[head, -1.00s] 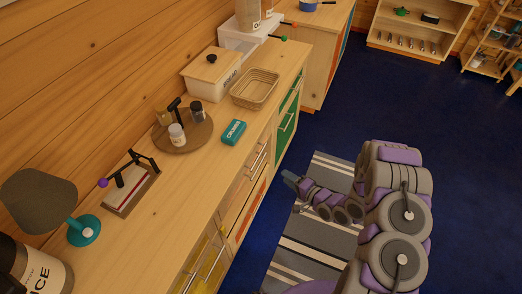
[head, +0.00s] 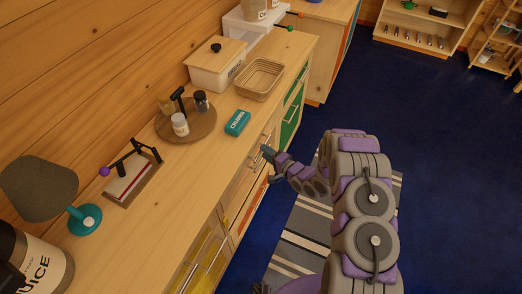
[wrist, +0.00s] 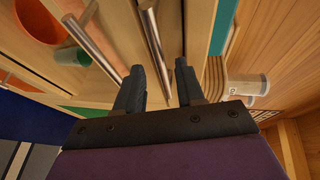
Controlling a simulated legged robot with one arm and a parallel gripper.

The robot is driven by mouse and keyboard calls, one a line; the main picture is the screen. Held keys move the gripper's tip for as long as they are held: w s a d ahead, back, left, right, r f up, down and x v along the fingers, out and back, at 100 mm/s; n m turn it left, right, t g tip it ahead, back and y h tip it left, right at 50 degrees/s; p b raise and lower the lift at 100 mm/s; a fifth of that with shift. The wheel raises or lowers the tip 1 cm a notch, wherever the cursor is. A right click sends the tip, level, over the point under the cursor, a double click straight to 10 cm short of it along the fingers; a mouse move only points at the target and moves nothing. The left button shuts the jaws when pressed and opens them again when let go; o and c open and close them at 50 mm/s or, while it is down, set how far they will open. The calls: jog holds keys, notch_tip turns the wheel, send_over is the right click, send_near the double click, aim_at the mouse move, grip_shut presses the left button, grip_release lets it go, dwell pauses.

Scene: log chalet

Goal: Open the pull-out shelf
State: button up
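A light wood cabinet front with vertical-looking metal bar handles runs under the counter (head: 190,178). My gripper (head: 268,154) is at this front, near the counter's edge, and its fingertips are partly hidden in the head view. In the wrist view my gripper (wrist: 159,85) is open, with two dark fingers apart. One bar handle (wrist: 153,40) passes through the gap between the fingers. A second bar handle (wrist: 92,42) lies to the left, outside the gap. I cannot tell which front is the pull-out shelf; the fronts by my gripper look closed.
On the counter stand a teal box (head: 237,122), a basket (head: 259,78), a round tray (head: 190,133) and a lamp (head: 42,188). An orange cup (wrist: 40,20) shows in the wrist view. The blue floor (head: 440,150) is open to the right.

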jog(key=shift+x, duration=1.55)
jog(key=shift+w+a, duration=0.15)
jog(key=shift+w, duration=0.05)
jog(key=shift+c, duration=0.2)
grip_shut()
